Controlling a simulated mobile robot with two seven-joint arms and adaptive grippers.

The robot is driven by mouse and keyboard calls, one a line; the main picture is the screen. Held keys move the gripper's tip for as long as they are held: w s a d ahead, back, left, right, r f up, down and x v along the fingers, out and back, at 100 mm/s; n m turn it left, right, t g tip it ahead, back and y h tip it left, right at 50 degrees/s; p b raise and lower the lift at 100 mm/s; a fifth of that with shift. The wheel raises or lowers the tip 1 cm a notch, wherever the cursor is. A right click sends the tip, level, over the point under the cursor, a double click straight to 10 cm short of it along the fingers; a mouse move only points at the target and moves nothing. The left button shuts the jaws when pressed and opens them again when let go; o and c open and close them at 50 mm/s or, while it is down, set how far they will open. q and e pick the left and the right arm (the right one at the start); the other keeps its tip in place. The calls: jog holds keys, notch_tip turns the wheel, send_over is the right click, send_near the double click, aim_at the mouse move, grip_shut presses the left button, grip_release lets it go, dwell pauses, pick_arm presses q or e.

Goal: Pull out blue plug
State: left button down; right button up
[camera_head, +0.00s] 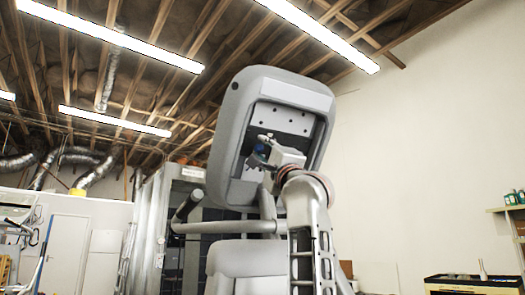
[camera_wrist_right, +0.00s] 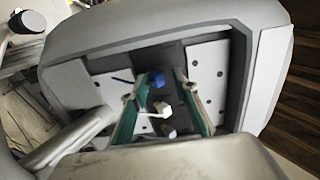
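The blue plug (camera_wrist_right: 156,78) sits in the recess of the grey machine's opened console in the right wrist view. A small blue patch (camera_head: 260,148) shows in the head view beside my right gripper (camera_head: 262,157), partly hidden by it. In the right wrist view my right gripper (camera_wrist_right: 156,90) is open, with its green-padded fingers spread on both sides. The blue plug shows between the fingertips; I cannot tell whether they touch it. A white plug (camera_wrist_right: 162,109) with a pale cable lies nearer, also between the fingers. My left gripper is not in view.
The grey console housing (camera_head: 237,110) surrounds the recess, and its rim is close around my right gripper. Light perforated panels (camera_wrist_right: 207,75) flank the recess. A handlebar (camera_head: 230,227) crosses below the console. A workbench (camera_head: 470,284) stands far right.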

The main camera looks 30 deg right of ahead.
jog(key=v, duration=1.2)
dwell(0.3)
